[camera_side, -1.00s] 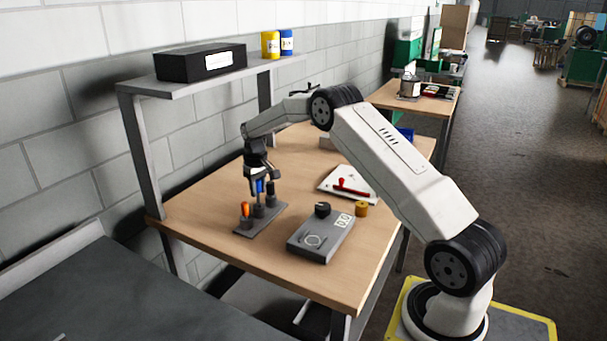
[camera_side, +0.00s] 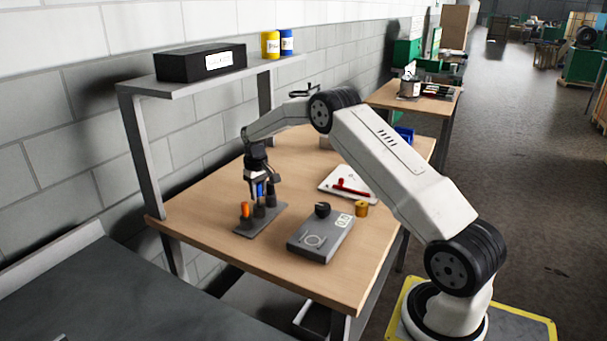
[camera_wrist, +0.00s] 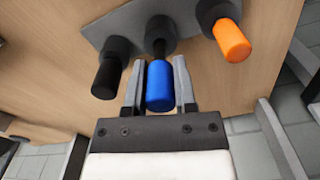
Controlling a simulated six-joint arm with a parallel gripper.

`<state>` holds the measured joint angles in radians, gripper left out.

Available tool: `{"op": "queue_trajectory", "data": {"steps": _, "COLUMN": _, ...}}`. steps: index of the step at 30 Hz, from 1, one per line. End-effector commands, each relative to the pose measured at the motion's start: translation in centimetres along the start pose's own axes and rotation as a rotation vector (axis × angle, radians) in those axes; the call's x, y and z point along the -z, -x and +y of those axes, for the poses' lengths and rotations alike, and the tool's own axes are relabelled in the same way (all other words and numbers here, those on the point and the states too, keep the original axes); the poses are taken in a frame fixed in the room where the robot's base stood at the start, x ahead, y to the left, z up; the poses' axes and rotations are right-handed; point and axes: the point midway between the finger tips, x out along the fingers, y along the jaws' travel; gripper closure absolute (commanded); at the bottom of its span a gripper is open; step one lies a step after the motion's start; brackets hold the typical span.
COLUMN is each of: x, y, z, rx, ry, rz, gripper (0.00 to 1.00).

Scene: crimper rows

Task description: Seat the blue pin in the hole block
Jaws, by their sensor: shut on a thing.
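The blue pin (camera_wrist: 160,88) is between the two fingers of my gripper (camera_wrist: 159,68), which is shut on it. In the side view the blue pin (camera_side: 260,189) hangs upright under my gripper (camera_side: 262,182). The grey hole block (camera_side: 247,230) lies on the bench just below. In the wrist view a dark shaft runs from the blue pin to the block's middle socket (camera_wrist: 162,27). I cannot tell how deep it reaches. An orange pin (camera_wrist: 231,40) and a black pin (camera_wrist: 107,78) stand in the sockets on either side.
A grey box with a black knob (camera_side: 320,238) sits right of the block, with a small orange-yellow cylinder (camera_side: 361,208) beyond it. A white board with a red tool (camera_side: 349,187) lies behind. A shelf (camera_side: 208,73) stands at the left. The bench's front left is clear.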

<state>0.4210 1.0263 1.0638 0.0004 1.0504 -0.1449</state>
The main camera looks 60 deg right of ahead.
Motion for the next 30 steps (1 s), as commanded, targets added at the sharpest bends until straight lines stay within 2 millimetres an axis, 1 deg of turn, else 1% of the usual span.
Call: {"op": "queue_trajectory", "data": {"steps": 30, "x": 0.0, "y": -1.8, "z": 0.0, "rx": 0.000, "ry": 0.000, "rz": 0.000, "gripper": 1.00}}
